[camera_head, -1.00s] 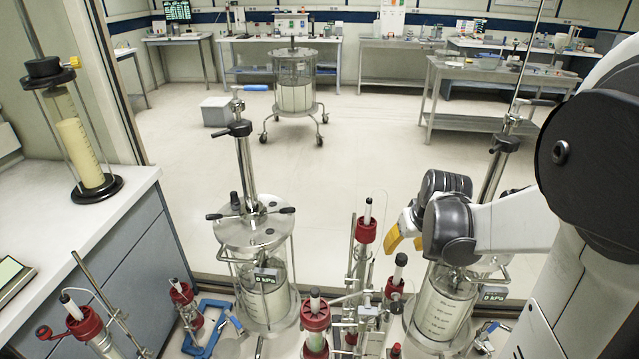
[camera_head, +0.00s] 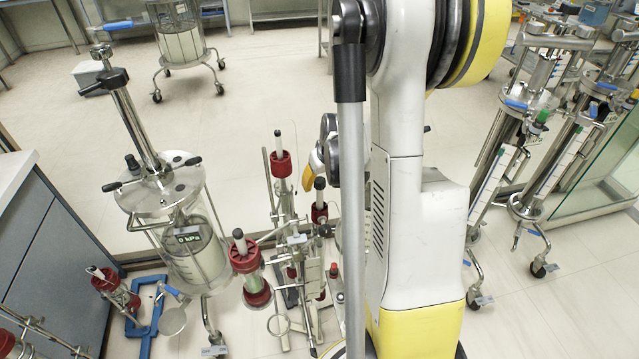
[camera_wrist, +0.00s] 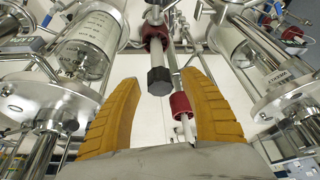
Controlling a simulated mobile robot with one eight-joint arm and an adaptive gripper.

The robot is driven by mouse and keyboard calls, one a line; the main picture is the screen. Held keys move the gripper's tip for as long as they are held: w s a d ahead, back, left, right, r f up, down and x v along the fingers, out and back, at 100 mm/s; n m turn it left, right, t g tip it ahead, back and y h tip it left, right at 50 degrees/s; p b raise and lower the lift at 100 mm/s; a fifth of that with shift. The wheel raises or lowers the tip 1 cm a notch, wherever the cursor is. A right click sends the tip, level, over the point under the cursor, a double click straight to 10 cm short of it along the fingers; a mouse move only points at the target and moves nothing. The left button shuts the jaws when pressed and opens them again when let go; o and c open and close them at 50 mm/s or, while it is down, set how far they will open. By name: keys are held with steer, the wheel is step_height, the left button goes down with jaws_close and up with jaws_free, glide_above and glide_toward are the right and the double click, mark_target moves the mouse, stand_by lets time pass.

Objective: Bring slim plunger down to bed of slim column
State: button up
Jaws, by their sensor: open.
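Several slim glass columns with red collars stand low in the head view, among them a tall one (camera_head: 282,165), a nearer one (camera_head: 247,258) and one beside my arm (camera_head: 320,212). White plunger rods rise from their collars. I cannot tell which is the task's slim column. My gripper (camera_wrist: 157,82) is open, with two yellow ribbed fingers. In the wrist view a white plunger rod (camera_wrist: 157,60) with a dark knob (camera_wrist: 159,82) shows between the fingers, apart from both, below a red collar (camera_wrist: 154,35). My arm hides most of the gripper in the head view.
A small red-collared column (camera_head: 115,288) and a blue frame (camera_head: 147,308) are at lower left. Wheeled steel columns (camera_head: 530,90) stand at right. Open floor lies behind.

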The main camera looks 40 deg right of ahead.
jaws_close()
steer(key=shift+f, duration=0.1)
steer(key=shift+f+b, duration=0.6)
steer(key=shift+b, duration=0.1)
steer(key=shift+r, duration=0.15)
jaws_free()
steer(key=shift+r, duration=0.1)
steer(key=v, duration=1.1)
steer(key=shift+s+r, duration=0.25)
steer(key=shift+r, duration=0.1)
